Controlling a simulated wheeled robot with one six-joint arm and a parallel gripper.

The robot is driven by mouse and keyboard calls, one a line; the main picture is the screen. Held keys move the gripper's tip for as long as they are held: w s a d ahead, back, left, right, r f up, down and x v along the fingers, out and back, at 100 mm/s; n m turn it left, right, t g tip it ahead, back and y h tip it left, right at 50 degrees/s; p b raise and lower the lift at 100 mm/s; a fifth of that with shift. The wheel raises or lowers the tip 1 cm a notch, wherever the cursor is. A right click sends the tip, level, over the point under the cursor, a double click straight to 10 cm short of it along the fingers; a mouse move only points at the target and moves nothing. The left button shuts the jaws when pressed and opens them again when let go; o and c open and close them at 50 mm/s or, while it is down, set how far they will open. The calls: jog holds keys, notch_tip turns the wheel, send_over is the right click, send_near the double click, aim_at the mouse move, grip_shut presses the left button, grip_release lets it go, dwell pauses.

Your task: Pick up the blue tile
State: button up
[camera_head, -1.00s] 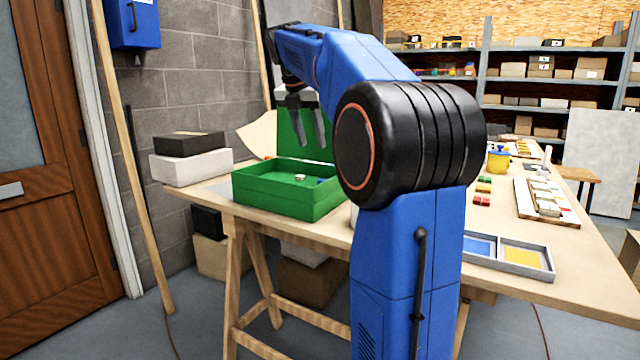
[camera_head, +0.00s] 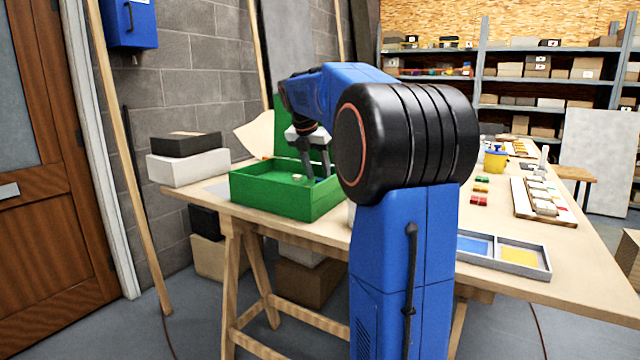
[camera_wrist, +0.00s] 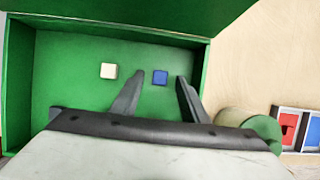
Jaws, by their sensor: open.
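The blue tile (camera_wrist: 160,77) lies flat on the floor of the green box (camera_head: 262,199), in the wrist view between and just beyond my open fingertips. In the head view my gripper (camera_head: 318,174) hides most of it. My gripper, also in the wrist view (camera_wrist: 158,80), is open and empty, with its fingers reaching down into the box. A cream tile (camera_wrist: 108,71) lies in the box to the left of the blue one, and it also shows in the head view (camera_head: 298,177).
The box's raised green lid (camera_wrist: 130,14) stands at its back. A round green-topped container (camera_wrist: 250,122) and a tray with red and blue compartments (camera_wrist: 299,127) are right of the box. A grey tray (camera_head: 520,255) lies on the table (camera_head: 400,236).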

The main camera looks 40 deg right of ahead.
jog(key=shift+d+f, duration=0.1)
jog(key=shift+f, duration=0.25)
grip_shut()
jog(key=shift+r, duration=0.1)
